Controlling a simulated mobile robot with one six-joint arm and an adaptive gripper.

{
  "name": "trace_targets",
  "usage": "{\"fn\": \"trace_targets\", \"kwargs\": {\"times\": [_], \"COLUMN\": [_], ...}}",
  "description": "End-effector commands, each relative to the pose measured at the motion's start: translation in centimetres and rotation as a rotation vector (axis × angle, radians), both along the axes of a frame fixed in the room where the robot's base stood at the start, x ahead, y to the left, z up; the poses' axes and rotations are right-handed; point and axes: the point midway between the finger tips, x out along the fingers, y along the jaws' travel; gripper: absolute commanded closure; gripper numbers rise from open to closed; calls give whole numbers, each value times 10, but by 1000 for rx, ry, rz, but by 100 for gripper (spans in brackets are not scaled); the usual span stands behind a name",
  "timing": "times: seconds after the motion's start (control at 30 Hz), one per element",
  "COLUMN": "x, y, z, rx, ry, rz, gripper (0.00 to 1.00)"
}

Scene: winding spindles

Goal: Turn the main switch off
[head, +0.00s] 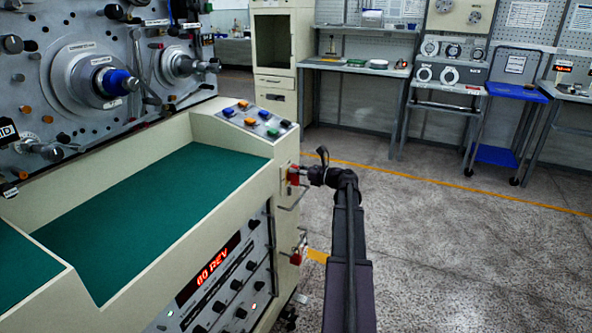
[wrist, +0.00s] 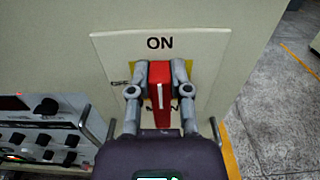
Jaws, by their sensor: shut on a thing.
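The main switch's red handle (wrist: 160,92) stands upright in the middle of the wrist view, with a white line along its face. It sits on a pale plate (wrist: 210,50) marked ON above it; smaller lettering at its left and lower right is partly hidden by my fingers. My gripper (wrist: 160,78) is shut on the handle, one finger on each side. In the head view the red handle (head: 293,176) shows at the end face of the cream machine, with my gripper (head: 311,176) reaching it from the right.
Another red part (head: 296,258) sits lower on the same face, beside wire guards. Open grey floor (head: 450,250) lies right; benches stand at the back.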

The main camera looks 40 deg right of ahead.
Motion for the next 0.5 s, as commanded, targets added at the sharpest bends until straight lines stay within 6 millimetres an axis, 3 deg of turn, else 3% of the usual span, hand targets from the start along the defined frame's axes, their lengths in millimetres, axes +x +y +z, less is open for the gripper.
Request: {"fn": "trace_targets", "kwargs": {"times": [0.5], "x": [-3], "y": [9], "z": [-2], "rx": [-268], "ry": [-113], "rz": [1], "gripper": [100]}}
